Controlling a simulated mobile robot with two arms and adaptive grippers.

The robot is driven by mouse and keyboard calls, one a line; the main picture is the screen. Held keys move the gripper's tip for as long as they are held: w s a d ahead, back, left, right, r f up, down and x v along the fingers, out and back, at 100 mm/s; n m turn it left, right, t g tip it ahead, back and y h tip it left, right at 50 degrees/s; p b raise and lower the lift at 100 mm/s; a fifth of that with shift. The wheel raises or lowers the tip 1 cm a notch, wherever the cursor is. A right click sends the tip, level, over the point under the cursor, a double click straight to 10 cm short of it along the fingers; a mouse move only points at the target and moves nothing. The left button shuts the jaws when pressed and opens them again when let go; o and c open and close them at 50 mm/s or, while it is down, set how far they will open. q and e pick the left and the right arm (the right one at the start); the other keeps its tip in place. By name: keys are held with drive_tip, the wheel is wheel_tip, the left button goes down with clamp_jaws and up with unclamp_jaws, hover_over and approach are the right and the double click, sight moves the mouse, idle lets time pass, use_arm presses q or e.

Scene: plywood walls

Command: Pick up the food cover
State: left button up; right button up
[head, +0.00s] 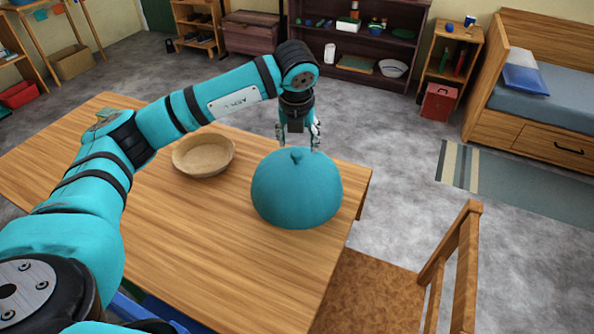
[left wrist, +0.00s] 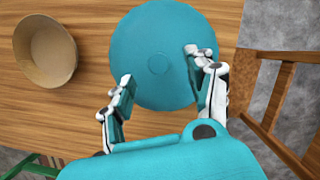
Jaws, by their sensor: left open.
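The food cover (head: 297,195) is a teal dome with a small knob on top. It sits near the far right corner of the wooden table (head: 215,240). My left gripper (head: 298,146) points down just above and behind the knob in the head view. In the left wrist view the open fingers (left wrist: 160,90) stand apart, with the round cover (left wrist: 150,45) below them and its knob (left wrist: 158,64) showing between and slightly beyond the fingertips. Nothing is held. Whether the fingers touch the cover cannot be told. My right gripper does not show.
A tan bowl (head: 203,155) stands on the table left of the cover; it also shows in the left wrist view (left wrist: 45,49). A wooden chair (head: 375,290) stands at the table's right side. Shelves (head: 362,45) and a bed (head: 545,90) are farther back. The table's front is clear.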

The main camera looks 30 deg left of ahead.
sight(297, 153)
use_arm(q)
drive_tip(key=shift+s+p+x, duration=0.15)
drive_tip(key=shift+p+x, duration=0.15)
drive_tip(key=shift+x, duration=1.05)
drive_tip(key=shift+s+p+x, duration=0.15)
drive_tip(key=shift+p+x, duration=0.15)
drive_tip(key=shift+x, duration=1.1)
drive_tip(key=shift+f, duration=0.1)
drive_tip(key=shift+c, duration=0.2)
clamp_jaws()
